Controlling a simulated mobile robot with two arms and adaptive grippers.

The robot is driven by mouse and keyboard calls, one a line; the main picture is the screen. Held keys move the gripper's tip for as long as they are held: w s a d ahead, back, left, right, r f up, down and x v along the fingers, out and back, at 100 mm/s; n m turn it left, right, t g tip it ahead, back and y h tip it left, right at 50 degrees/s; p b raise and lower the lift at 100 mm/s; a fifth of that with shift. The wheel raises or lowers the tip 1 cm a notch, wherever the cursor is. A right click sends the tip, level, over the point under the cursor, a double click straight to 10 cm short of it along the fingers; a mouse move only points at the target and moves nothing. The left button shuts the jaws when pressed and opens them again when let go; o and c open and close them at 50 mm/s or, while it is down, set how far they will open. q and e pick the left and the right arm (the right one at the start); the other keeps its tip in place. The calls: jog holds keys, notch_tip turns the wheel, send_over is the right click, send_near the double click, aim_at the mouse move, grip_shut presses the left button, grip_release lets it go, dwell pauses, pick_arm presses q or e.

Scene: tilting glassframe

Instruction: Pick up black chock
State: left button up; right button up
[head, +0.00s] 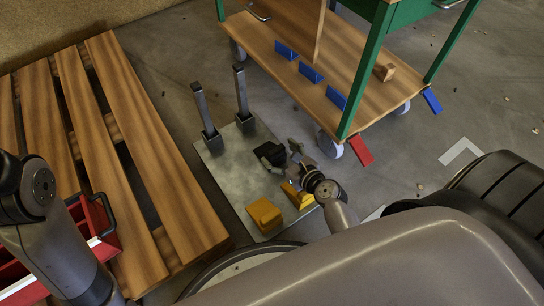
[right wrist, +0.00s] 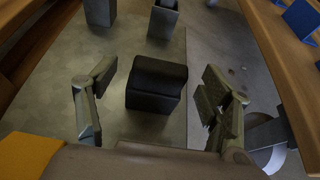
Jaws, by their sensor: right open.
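The black chock (head: 263,154) stands on a grey metal plate (head: 226,165) in the head view, partly hidden by my right gripper (head: 283,157). In the right wrist view the black chock (right wrist: 156,86) is ahead, between the two spread fingers of my right gripper (right wrist: 158,92). A gap shows on both sides, and the fingers do not appear to touch it. My right gripper is open and empty. My left arm shows at the left of the head view, but its gripper is out of sight.
Yellow blocks (head: 264,215) (head: 297,195) sit on the plate near my right wrist. Two metal posts (head: 203,112) (head: 241,92) rise at its far end. A wooden pallet (head: 150,150) and red box (head: 93,222) lie left. A green-framed cart (head: 357,75) with blue chocks stands right.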

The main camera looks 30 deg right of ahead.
aim_at(278, 153)
jog(key=shift+b+x, duration=0.5)
jog(key=shift+x, duration=1)
jog(key=shift+f, duration=0.1)
jog(key=shift+c, duration=0.3)
grip_shut()
